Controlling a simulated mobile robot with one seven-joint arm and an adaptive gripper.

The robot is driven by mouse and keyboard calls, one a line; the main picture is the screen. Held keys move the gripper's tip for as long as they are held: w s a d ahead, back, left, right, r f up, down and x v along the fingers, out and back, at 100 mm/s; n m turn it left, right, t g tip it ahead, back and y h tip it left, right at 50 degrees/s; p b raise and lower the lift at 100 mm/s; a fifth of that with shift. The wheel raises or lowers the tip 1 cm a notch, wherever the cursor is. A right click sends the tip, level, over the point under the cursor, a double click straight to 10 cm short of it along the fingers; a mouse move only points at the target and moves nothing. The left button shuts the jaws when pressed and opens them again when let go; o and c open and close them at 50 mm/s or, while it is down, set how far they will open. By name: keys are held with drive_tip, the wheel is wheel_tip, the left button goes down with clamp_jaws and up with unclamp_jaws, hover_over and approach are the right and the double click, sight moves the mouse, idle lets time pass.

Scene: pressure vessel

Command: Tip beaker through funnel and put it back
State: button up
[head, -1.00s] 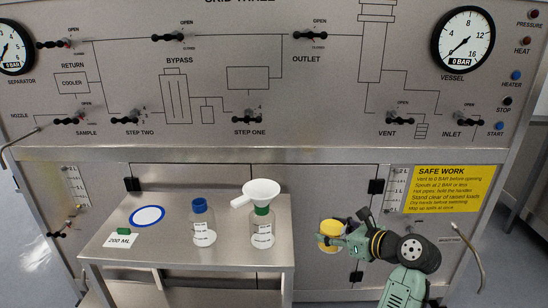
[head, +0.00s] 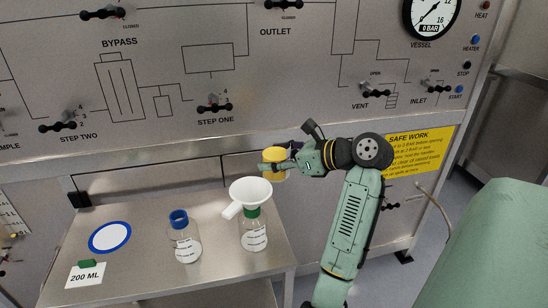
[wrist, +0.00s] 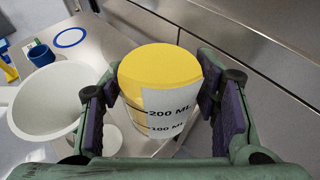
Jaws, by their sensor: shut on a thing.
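My gripper (head: 284,164) is shut on the beaker (head: 272,155), which holds yellow liquid and stands upright in the air, just right of and above the funnel. In the wrist view the beaker (wrist: 160,85) sits between the purple pads, its 200 ML and 100 ML marks showing. The white funnel (head: 250,192) sits in the green-necked bottle (head: 253,232) on the cart; it also shows in the wrist view (wrist: 45,100), left of the beaker. A blue-ringed white spot (head: 110,238) lies bare on the cart's left, beside a 200 ML card (head: 86,276).
A blue-necked bottle (head: 184,240) stands left of the funnel bottle on the steel cart (head: 145,215). The panel with valve handles and gauges rises behind. A yellow safety sign (head: 415,150) and a bent pipe (head: 430,205) are at right.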

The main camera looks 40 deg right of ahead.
sight(264, 153)
drive_tip(key=shift+s+a+r+n+h, duration=0.15)
drive_tip(key=shift+a+r+n, duration=0.15)
drive_tip(key=shift+r, duration=0.2)
drive_tip(key=shift+w+a+r+n+h, duration=0.1)
drive_tip(key=shift+a+r+n+h, duration=0.15)
drive_tip(key=shift+r, duration=0.2)
drive_tip(key=shift+s+a+r+n+t+h, duration=0.25)
drive_tip(key=shift+a+n+t+h, duration=0.15)
drive_tip(key=shift+a+n, duration=0.25)
drive_tip(key=shift+s+a+r+n+t+h, duration=0.1)
drive_tip(key=shift+a+r+n+t+h, duration=0.05)
drive_tip(key=shift+a+r+n+h, duration=0.4)
drive_tip(key=shift+s+a+r+n+t+h, duration=0.2)
drive_tip(key=shift+a+n, duration=0.25)
drive_tip(key=shift+n, duration=0.3)
drive_tip(key=shift+a+r+n+t+h, duration=0.25)
drive_tip(key=shift+r+n+h, duration=0.1)
drive_tip(key=shift+r+n, duration=0.2)
drive_tip(key=shift+d, duration=0.1)
drive_tip(key=shift+f+n+t+h+b, duration=0.4)
drive_tip(key=shift+f+n+h+b, duration=0.3)
drive_tip(key=shift+n+b, duration=0.65)
drive_tip(key=shift+r+n+t, duration=0.3)
drive_tip(key=shift+r+n, duration=0.1)
drive_tip(key=shift+n, duration=0.3)
